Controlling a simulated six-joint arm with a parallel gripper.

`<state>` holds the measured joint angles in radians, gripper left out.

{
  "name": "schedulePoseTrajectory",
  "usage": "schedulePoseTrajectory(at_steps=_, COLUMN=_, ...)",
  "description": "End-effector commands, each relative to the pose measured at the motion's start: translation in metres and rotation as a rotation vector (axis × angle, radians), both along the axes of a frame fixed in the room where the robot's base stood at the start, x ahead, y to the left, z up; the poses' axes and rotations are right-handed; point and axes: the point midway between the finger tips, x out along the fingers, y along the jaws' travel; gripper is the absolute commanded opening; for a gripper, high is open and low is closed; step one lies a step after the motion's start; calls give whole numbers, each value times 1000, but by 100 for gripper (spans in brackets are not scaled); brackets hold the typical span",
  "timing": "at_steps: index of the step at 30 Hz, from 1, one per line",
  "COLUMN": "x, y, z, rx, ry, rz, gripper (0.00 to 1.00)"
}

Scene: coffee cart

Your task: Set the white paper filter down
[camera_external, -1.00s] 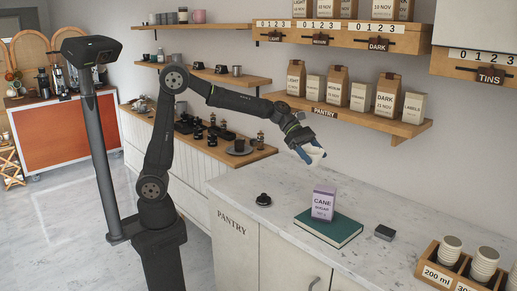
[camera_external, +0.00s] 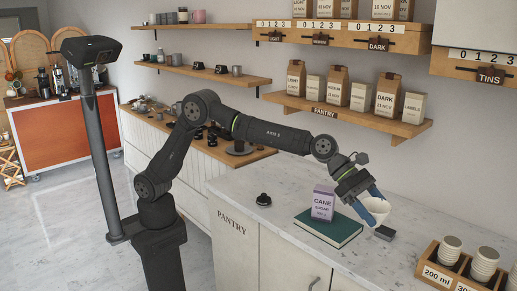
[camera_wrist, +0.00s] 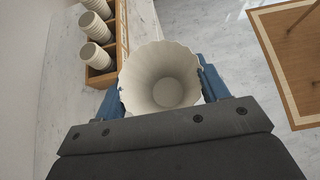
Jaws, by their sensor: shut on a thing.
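The white paper filter (camera_external: 376,211) is a fluted, open cup shape. My gripper (camera_external: 368,200) is shut on it and holds it at the right part of the marble counter, near the small dark grey block. In the wrist view the filter (camera_wrist: 160,80) sits between the blue fingertips (camera_wrist: 160,90), its open mouth facing the camera. I cannot tell whether its bottom touches the counter.
A purple cane sugar box (camera_external: 323,203) stands on a green book (camera_external: 340,231). A wooden crate of stacked cups (camera_external: 437,266) is at the right; a black round object (camera_external: 263,199) lies at left.

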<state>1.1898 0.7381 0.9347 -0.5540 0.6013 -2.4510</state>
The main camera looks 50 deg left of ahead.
Motion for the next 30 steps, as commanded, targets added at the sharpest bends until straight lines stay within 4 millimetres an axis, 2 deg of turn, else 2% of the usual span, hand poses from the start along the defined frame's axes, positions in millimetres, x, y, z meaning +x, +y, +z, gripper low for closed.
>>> schedulePoseTrajectory(at_steps=2, x=-13, y=-11, z=0, rx=0, ry=-1, rz=-6, gripper=43)
schedulePoseTrajectory(at_steps=15, x=-11, y=-9, z=-91, rx=5, ry=2, rz=-1, gripper=43)
schedulePoseTrajectory(at_steps=20, x=-7, y=-10, z=-111, rx=2, ry=1, rz=-1, gripper=43)
schedulePoseTrajectory(at_steps=23, x=7, y=-11, z=-121, rx=3, ry=0, rz=1, gripper=43)
schedulePoseTrajectory(at_steps=30, x=62, y=-17, z=-154, rx=2, ry=1, rz=3, gripper=43)
